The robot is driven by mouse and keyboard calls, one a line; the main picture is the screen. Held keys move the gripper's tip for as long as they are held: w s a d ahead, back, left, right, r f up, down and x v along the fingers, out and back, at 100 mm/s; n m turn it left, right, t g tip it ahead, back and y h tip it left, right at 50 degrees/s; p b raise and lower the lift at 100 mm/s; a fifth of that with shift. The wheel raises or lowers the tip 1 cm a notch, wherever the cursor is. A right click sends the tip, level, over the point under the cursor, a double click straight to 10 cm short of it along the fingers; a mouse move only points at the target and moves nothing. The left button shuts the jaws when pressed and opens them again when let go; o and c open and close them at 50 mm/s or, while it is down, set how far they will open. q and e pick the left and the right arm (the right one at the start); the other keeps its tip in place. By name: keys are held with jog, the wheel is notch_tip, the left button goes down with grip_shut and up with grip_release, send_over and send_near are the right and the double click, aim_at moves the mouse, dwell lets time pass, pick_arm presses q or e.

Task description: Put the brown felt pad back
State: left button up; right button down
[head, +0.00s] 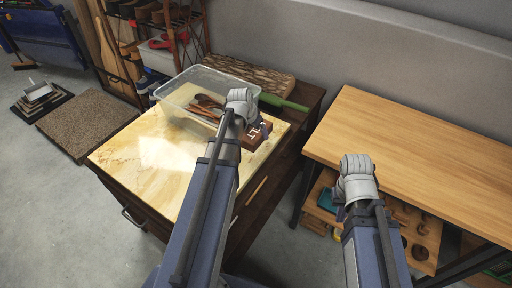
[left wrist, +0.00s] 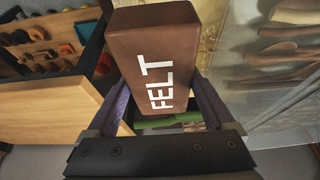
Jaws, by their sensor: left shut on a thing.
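The brown felt pad (head: 254,137) is a block with white lettering, above the light top of the dark cabinet in the head view. In the left wrist view the pad (left wrist: 150,40) fills the upper middle, with "FELT" on its face. My left gripper (head: 263,129) is shut on it, with a finger on each side (left wrist: 162,98). I cannot tell whether the pad touches the surface below. My right arm reaches over the gap before the wooden table; its gripper fingers are hidden behind the wrist.
A clear bin (head: 176,100) with wooden tools stands on the cabinet top (head: 130,160), beside a green object (head: 284,103) and a bark-edged board (head: 255,78). The wooden table (head: 420,140) is bare on top; a shelf (head: 424,243) below it holds small items.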

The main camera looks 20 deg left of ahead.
pick_arm(q)
jog(key=shift+f+b, duration=0.3)
jog(key=shift+f, duration=0.55)
pick_arm(e)
jog(key=shift+f, duration=0.85)
pick_arm(q)
jog(key=shift+f, duration=0.15)
pick_arm(e)
jog(key=shift+f, duration=0.1)
pick_arm(q)
notch_tip(320, 180, down, 3)
jog(key=b, duration=0.3)
jog(key=shift+f+b, duration=0.2)
jog(key=shift+b, duration=0.15)
pick_arm(e)
notch_tip(320, 180, down, 4)
jog(key=shift+r, duration=0.25)
pick_arm(q)
jog(key=shift+f, duration=0.2)
jog(key=o, duration=0.9)
pick_arm(e)
jog(key=shift+f, duration=0.1)
pick_arm(q)
jog(key=shift+r, duration=0.2)
